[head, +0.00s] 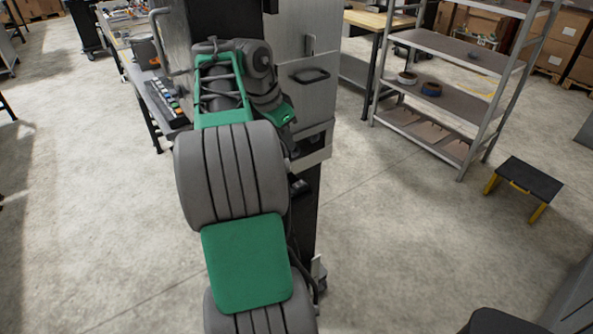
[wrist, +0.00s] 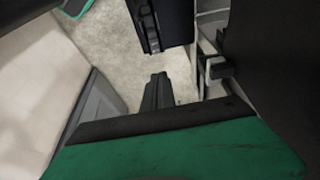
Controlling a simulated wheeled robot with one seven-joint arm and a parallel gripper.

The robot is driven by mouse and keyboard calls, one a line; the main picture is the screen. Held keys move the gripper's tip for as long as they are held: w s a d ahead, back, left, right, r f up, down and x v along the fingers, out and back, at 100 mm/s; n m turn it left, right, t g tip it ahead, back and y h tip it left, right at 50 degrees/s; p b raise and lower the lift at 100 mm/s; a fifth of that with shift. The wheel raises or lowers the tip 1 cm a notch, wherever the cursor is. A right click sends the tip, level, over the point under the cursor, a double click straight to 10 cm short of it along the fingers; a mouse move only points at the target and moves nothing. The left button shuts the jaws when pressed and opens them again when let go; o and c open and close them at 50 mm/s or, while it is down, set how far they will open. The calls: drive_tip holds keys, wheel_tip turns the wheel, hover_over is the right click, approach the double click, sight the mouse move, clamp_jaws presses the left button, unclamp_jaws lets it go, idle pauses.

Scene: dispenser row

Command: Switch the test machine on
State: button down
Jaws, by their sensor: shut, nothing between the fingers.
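The tall machine (head: 310,45) stands behind my arm in the head view, with a grey metal front, a dark side and a dark bar handle (head: 309,76). I take it to be the test machine. My arm covers much of its lower left. In the wrist view my gripper (wrist: 158,90) shows as dark fingers close together, shut and empty, pointing over the floor. A dark bracket-like part (wrist: 216,70) is to their right, apart from them. I cannot make out a power switch in either view. In the head view the fingertips cannot be made out.
A workbench (head: 150,95) with small coloured items is left of the machine. A metal shelf rack (head: 450,50) holding tape rolls stands at right, with a black and yellow step stool (head: 530,180) near it. The floor between machine and rack is clear.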

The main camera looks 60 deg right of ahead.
sight(302, 180)
drive_tip(key=shift+s, duration=0.1)
drive_tip(key=x, duration=0.4)
drive_tip(key=b+x, duration=0.1)
drive_tip(key=x, duration=0.9)
drive_tip(key=shift+a+f+b, duration=0.1)
drive_tip(key=shift+a+b, duration=0.2)
drive_tip(key=shift+a, duration=0.05)
drive_tip(key=shift+d+f+y+b, duration=0.25)
drive_tip(key=shift+f+y+b, duration=0.25)
drive_tip(key=shift+f+b, duration=0.05)
drive_tip(key=shift+r, duration=0.2)
drive_tip(key=shift+a+f, duration=0.1)
drive_tip(key=shift+a, duration=0.1)
